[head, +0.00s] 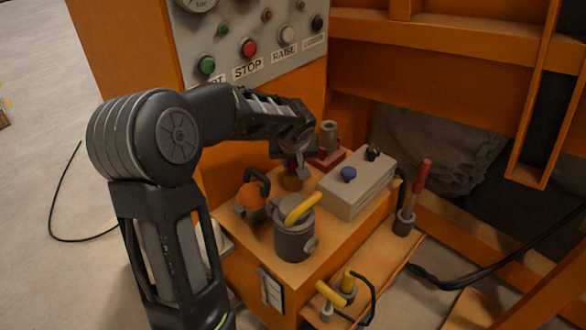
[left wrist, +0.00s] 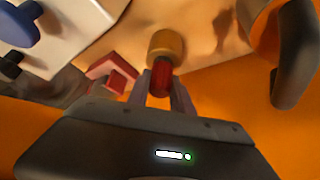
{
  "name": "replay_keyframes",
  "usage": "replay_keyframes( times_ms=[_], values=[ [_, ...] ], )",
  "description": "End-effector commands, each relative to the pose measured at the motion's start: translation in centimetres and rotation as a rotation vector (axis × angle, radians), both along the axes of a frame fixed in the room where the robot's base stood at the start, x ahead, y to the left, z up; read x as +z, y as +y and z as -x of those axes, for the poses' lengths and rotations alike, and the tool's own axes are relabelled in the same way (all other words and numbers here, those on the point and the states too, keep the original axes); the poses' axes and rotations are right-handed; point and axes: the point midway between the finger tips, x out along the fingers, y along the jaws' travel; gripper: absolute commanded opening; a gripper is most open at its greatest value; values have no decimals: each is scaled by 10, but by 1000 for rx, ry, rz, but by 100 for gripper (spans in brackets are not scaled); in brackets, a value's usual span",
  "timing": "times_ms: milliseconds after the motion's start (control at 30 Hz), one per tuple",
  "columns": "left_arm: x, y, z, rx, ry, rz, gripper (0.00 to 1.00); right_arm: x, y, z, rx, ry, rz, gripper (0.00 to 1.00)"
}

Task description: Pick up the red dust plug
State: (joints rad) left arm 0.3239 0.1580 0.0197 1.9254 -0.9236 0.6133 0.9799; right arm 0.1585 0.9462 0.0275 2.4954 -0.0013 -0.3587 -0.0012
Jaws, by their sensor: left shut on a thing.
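The red dust plug (left wrist: 161,76) shows between the two fingers of my left gripper (left wrist: 163,92) in the left wrist view. My left gripper is shut on it. A brass-coloured cylinder (left wrist: 166,46) is at the plug's far end; I cannot tell whether the plug is seated in it or apart from it. In the head view, my left gripper (head: 295,165) points down over the back of the orange bench, and the brass cylinder (head: 291,182) shows just below it. The plug is mostly hidden there by the fingers. My right gripper is not in view.
A grey box (head: 357,187) with a blue knob and a black knob stands right of the gripper. A red block with a grey fitting (head: 329,138) is close behind. A control panel (head: 250,40) rises behind.

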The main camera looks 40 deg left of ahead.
Motion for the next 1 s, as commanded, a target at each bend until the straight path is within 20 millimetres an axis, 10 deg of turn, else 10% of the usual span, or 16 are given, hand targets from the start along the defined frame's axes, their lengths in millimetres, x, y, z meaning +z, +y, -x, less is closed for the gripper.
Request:
replay_keyframes(
  times_ms=[567, 1000],
  values=[
    [6, 0, 0, 0, -2, -1, 0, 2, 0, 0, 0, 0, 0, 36],
    [81, 0, -1, -1, -4, 0, 0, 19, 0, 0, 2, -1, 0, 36]
  ],
)
